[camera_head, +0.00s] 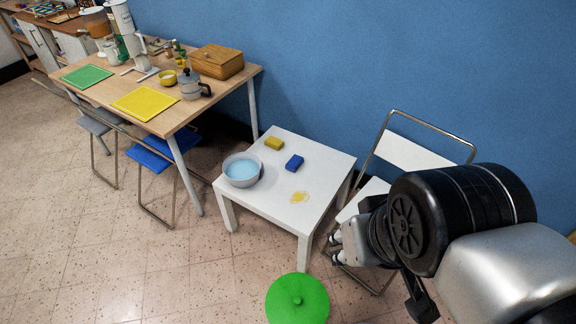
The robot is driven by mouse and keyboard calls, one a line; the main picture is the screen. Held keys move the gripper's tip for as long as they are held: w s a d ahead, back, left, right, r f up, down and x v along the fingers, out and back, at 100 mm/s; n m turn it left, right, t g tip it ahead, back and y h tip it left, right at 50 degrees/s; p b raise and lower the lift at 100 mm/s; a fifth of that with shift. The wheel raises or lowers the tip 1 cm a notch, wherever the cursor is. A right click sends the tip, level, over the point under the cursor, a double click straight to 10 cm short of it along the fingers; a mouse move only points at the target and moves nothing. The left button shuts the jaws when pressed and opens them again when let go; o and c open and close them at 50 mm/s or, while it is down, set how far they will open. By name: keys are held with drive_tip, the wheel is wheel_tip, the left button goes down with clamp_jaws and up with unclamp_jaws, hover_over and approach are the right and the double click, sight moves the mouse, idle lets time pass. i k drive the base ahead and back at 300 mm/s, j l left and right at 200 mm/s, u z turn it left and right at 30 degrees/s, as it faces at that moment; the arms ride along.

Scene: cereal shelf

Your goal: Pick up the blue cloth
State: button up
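The blue cloth (294,163) looks like a small, thick, folded block. It lies flat on the white low table (262,203), right of the table's middle and apart from the other things on it. My gripper (337,248) is at the lower right, beyond the table's right front corner and well away from the cloth. Its pale fingertips point left, and my dark wrist covers much of the rest. No cloth shows in it. The gap between the fingers is too small and partly hidden to judge.
On the low table are a yellow block (274,143), a bowl of blue liquid (241,170) and a yellow spill (299,197). A white chair (408,152) stands behind my arm. A green round object (297,299) is in front. Floor at lower left is clear.

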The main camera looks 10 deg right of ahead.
sight(293, 164)
drive_tip(key=i+j+z, duration=0.15)
drive_tip(key=j+z, duration=0.25)
drive_tip(key=j, duration=0.9)
drive_tip(key=j+z, duration=0.4)
drive_tip(key=j, duration=0.85)
drive_tip(key=i+j+z, duration=0.2)
drive_tip(key=i, duration=0.35)
drive_tip(key=i+j+z, duration=0.15)
drive_tip(key=i+j, duration=0.2)
drive_tip(key=i, duration=0.2)
drive_tip(key=i+j+z, duration=0.2)
drive_tip(key=i+j, duration=0.2)
drive_tip(key=i, duration=0.1)
